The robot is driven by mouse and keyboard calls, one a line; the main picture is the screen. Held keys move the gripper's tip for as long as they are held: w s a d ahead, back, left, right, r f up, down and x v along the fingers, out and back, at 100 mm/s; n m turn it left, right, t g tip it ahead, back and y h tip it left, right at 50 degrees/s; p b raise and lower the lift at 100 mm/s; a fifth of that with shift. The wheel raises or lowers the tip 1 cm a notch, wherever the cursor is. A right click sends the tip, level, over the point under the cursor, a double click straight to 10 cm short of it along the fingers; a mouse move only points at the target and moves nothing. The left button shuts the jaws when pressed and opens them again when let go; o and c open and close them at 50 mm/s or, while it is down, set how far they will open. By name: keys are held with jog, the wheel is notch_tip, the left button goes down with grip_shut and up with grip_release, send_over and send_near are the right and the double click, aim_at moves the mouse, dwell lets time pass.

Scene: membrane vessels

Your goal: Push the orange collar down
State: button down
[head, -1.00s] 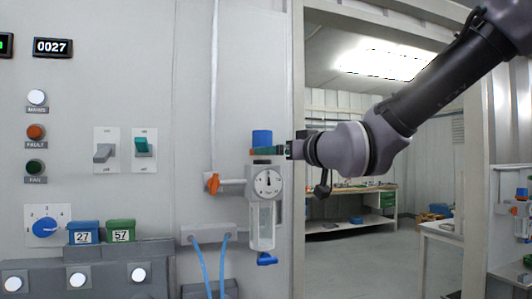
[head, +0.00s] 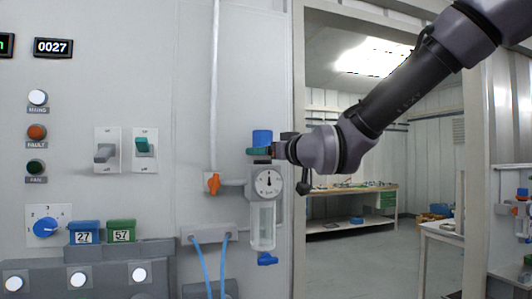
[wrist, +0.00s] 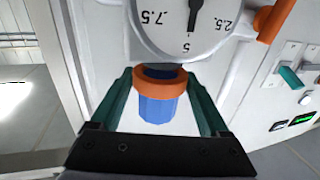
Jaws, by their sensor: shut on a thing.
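The orange collar (wrist: 162,80) rings a blue knob (wrist: 157,108) in the wrist view, where the gauge side is at the top. A short dark blue part shows between the collar and the gauge body. My gripper (wrist: 159,76) has its green fingers on either side of the collar and is shut on it. In the head view the blue knob (head: 262,138) stands above the gauge (head: 267,182). My gripper (head: 259,151) is at the knob's lower part there, and its fingers hide the collar.
A clear bowl (head: 263,225) with a blue tap (head: 267,259) hangs below the gauge. An orange valve handle (head: 213,184) is just left of it. Switches, lamps and a blue dial (head: 46,227) are further left. A doorway opens on the right.

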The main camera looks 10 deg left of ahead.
jog(key=shift+f, duration=0.8)
grip_release()
jog(key=v, duration=1.1)
jog(key=shift+a, duration=0.1)
